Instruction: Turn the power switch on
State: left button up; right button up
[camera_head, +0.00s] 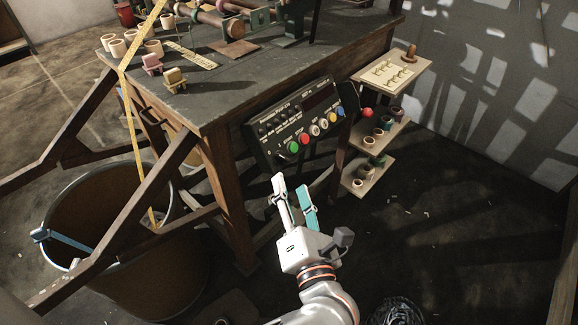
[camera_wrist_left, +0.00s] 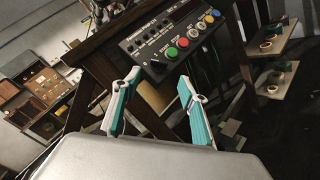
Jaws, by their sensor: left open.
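The black control panel (camera_head: 300,117) is fixed to the front of the wooden workbench. It has several coloured buttons along its lower edge, with a green button (camera_head: 293,147) at the left end. A small dark part left of the green button is too small to identify as the power switch. The panel also shows in the left wrist view (camera_wrist_left: 165,35), with the green button (camera_wrist_left: 171,52) there. My left gripper (camera_head: 292,186) is open and empty, below the panel and apart from it. Its two teal-and-white fingers also show in the left wrist view (camera_wrist_left: 158,84). My right gripper is out of view.
A red knob (camera_head: 367,112) sticks out right of the panel. Small shelves (camera_head: 378,140) with rings stand beyond it. A large bin (camera_head: 85,205) and slanted wooden beams are at the left. Cups and yellow tape lie on the benchtop (camera_head: 225,85). Floor at the right is largely clear.

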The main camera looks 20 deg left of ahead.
aim_at(283, 160)
pick_arm(q)
jog(key=b+x, duration=0.1)
jog(key=x, duration=0.6)
jog(key=shift+w+a+r, duration=0.1)
jog(key=shift+w+a, duration=0.1)
jog(key=c, duration=1.1)
